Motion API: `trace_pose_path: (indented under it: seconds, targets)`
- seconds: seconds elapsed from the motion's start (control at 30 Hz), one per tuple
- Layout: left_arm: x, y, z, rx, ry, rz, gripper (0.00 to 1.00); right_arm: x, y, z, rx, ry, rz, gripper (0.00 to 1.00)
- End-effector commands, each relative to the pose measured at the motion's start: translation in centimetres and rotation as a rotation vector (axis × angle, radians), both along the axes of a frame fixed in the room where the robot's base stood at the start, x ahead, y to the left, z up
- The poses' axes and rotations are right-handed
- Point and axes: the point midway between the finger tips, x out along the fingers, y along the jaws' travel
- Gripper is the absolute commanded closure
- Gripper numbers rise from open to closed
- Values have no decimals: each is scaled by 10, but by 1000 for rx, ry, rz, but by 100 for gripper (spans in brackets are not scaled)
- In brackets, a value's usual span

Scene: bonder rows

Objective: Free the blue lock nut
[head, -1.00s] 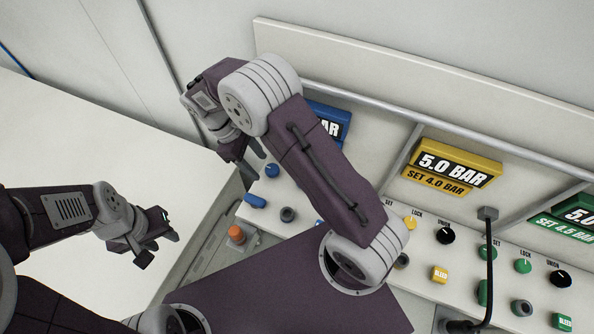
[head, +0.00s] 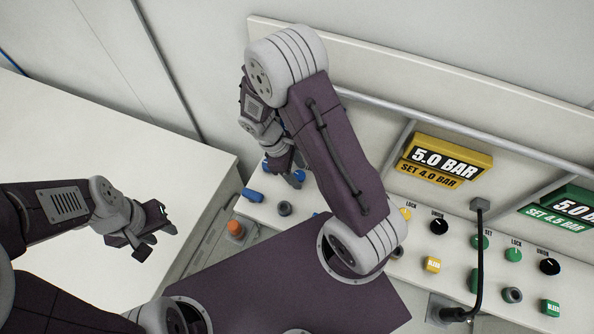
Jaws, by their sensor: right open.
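My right gripper (head: 287,171) points down over the blue part of the panel at centre left. It is open. A small blue piece (head: 300,175) shows right beside its fingers and seems to be the blue lock nut; the fingers partly hide it, and I cannot tell whether they touch it. Another blue knob (head: 268,165) shows to the left of the fingers. A blue block (head: 253,195) sits on the panel's left end. My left gripper (head: 157,241) hangs over the white table at left, apart from the panel, with its fingers spread and empty.
A yellow display (head: 446,160) reads 5.0 BAR, SET 4.0 BAR. Yellow and green rows with lock knobs (head: 513,254) and black union knobs (head: 438,226) lie to the right. A grey rail (head: 450,133) crosses behind. A black cable (head: 484,260) hangs in front. My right arm hides the blue display.

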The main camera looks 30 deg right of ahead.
Motion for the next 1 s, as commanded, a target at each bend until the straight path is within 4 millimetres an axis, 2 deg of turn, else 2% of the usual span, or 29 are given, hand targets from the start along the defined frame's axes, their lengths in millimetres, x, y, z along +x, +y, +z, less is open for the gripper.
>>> trace_pose_path:
  seconds: [0.03, 0.2, 0.23, 0.57, 1.0]
  targets:
    - [0, 0, 0, 0, 0, 0, 64, 0, 0, 0, 0, 0, 0, 47]
    - [0, 0, 0, 0, 0, 0, 64, 0, 0, 0, 0, 0, 0, 95]
    - [0, 0, 0, 0, 0, 0, 64, 0, 0, 0, -1, 1, 0, 100]
    - [0, 0, 1, 0, 0, 0, 64, -1, 1, 1, 0, 2, 53, 100]
    - [0, 0, -1, 0, 0, 0, 64, -2, 1, 0, 1, 1, 372, 100]
